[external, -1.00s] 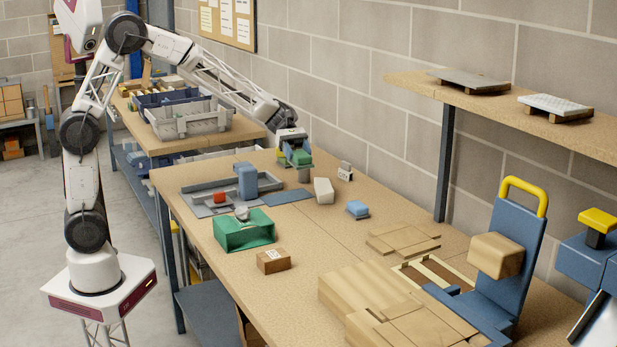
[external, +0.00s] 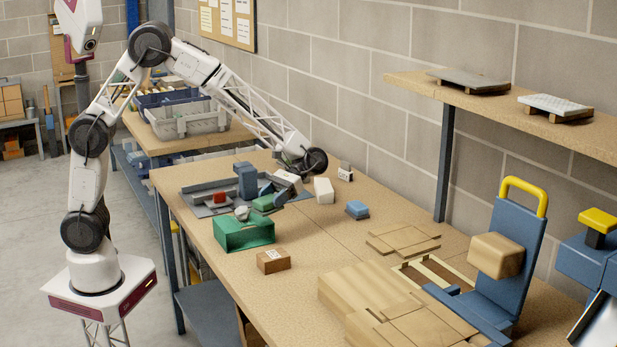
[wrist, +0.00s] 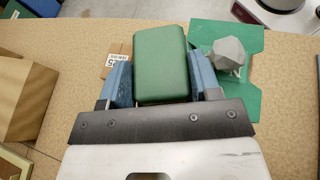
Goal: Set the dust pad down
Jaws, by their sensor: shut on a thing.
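The dust pad appears to be the green block (wrist: 160,62) between my gripper's blue fingers in the wrist view. My gripper (wrist: 162,80) is shut on its sides. In the external view the green pad (external: 263,203) is low over the table, behind the green box (external: 243,233), with my gripper (external: 270,196) angled down from the right. I cannot tell whether its underside touches the table.
A grey faceted lump (wrist: 229,52) is at the green box, close to the pad in the wrist view. A blue block (external: 246,181) and grey tray (external: 195,190) stand behind. A labelled carton (external: 273,261), white block (external: 323,190) and light-blue pad (external: 357,209) stand nearby.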

